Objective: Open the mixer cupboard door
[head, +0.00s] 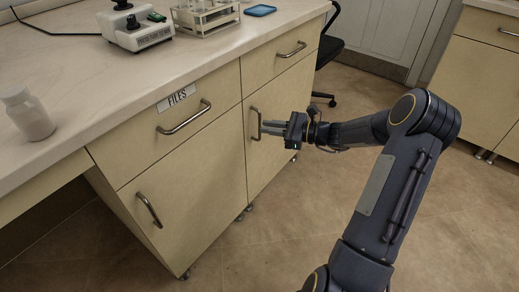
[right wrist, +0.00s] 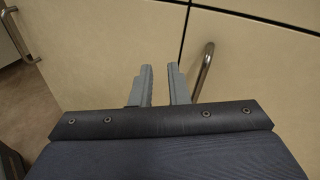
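Two beige cupboard doors sit below the counter in the head view, and both look shut. The right door (head: 285,110) has a vertical metal handle (head: 255,124), and the left door (head: 195,185) has its own handle (head: 149,210). No mixer label is readable on either door. My right gripper (head: 270,128) is at the right door's handle. In the right wrist view its two fingers (right wrist: 161,82) are apart with nothing between them. The handle (right wrist: 206,68) shows just right of the right finger; contact is unclear. My left gripper is out of view.
Drawers (head: 180,116) sit above the doors, one labelled FILES (head: 177,97). The counter (head: 110,85) holds a white bottle (head: 27,115), a white device (head: 135,32) and a rack (head: 205,15). A black chair (head: 328,45) stands behind. Floor right of the doors is clear.

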